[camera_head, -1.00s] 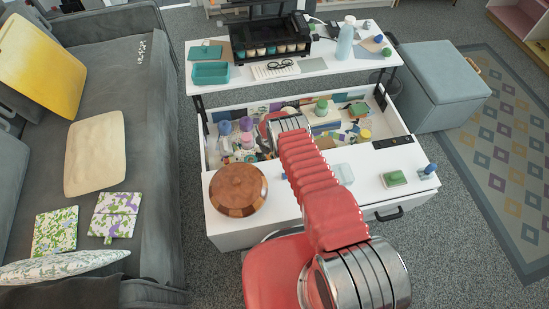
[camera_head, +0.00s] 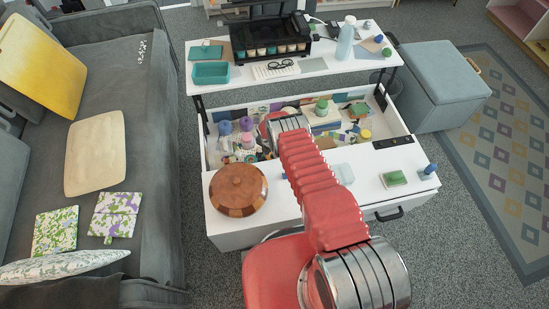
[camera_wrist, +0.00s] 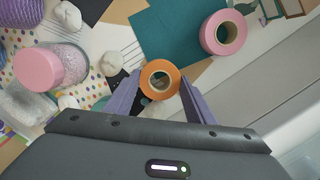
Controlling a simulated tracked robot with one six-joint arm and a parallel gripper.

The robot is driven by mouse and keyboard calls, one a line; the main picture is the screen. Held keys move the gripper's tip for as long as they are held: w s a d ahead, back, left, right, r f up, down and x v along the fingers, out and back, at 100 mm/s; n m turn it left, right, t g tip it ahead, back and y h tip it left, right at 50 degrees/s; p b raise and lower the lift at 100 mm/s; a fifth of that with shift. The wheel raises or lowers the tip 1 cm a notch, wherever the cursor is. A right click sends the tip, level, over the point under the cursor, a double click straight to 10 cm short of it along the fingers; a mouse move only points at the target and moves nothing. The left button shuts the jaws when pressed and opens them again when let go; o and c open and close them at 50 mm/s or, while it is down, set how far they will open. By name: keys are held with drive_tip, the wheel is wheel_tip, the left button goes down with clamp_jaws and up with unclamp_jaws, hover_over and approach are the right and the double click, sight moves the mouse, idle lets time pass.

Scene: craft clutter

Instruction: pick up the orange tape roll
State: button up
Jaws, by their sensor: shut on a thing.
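The orange tape roll (camera_wrist: 174,75) is in the wrist view, between the two purple fingers of my gripper (camera_wrist: 161,88). The fingers are shut on it from its left and right sides, and its round hole faces the camera. A pink tape roll (camera_wrist: 205,32) lies to its upper right on a teal sheet (camera_wrist: 165,32). In the head view my red arm hides the gripper and the orange roll inside the open compartment of the white table (camera_head: 215,150).
In the wrist view, a jar with a pink lid (camera_wrist: 40,68) and white crumpled balls (camera_wrist: 68,15) lie to the left. In the head view, a round wooden box (camera_head: 238,187) stands on the table's front left, and a green block (camera_head: 394,178) lies at the right.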

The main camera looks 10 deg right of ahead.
drive_tip(key=shift+r, duration=0.2)
drive_tip(key=shift+r, duration=4.8)
